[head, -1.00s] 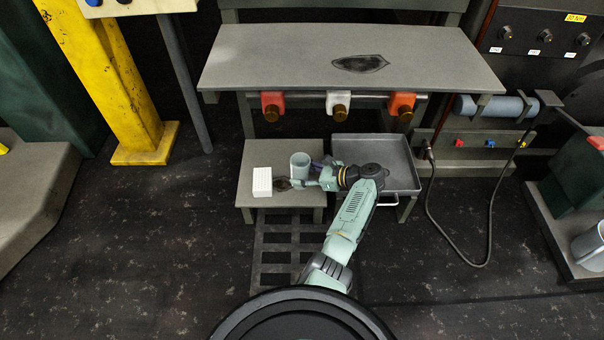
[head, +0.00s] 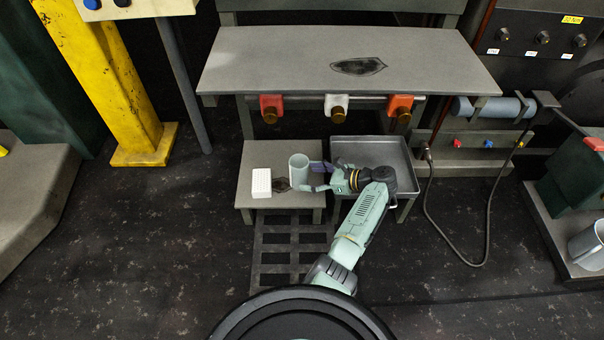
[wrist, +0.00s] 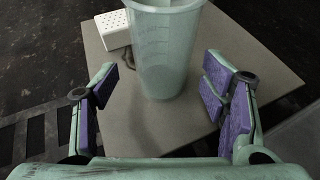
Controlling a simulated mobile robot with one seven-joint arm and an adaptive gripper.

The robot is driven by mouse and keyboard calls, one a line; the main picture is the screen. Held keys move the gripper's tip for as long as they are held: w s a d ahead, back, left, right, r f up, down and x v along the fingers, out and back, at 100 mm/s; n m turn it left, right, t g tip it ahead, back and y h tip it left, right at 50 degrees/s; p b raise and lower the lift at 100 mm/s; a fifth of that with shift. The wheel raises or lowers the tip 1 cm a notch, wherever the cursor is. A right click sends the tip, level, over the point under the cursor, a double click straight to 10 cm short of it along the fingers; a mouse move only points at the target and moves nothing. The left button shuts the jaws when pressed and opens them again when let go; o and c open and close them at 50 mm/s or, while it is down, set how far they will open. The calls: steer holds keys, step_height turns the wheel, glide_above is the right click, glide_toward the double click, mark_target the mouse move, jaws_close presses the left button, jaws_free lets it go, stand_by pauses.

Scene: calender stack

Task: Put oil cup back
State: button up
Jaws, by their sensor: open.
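The oil cup (head: 299,170) looks like a pale green-grey translucent cup. It stands upright on the small low grey table (head: 248,199), left of the tray. In the wrist view the cup (wrist: 168,60) has measuring marks and stands ahead, its top cut off by the frame edge. My gripper (head: 316,177) is open just right of the cup. In the wrist view the two purple-padded fingers (wrist: 160,95) are spread wide, one to each side of the cup's lower part, with visible gaps. Neither finger appears to touch it.
A white perforated block (head: 262,183) sits left of the cup, with a dark stain between them. A grey metal tray (head: 400,150) stands to the right, partly under my arm. The workbench (head: 260,60) with hanging valves overhangs behind. Another cup (head: 588,246) stands at far right.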

steer(key=p+v, duration=0.1)
steer(key=v, duration=0.7)
steer(key=shift+r, duration=0.3)
steer(key=shift+a, duration=0.1)
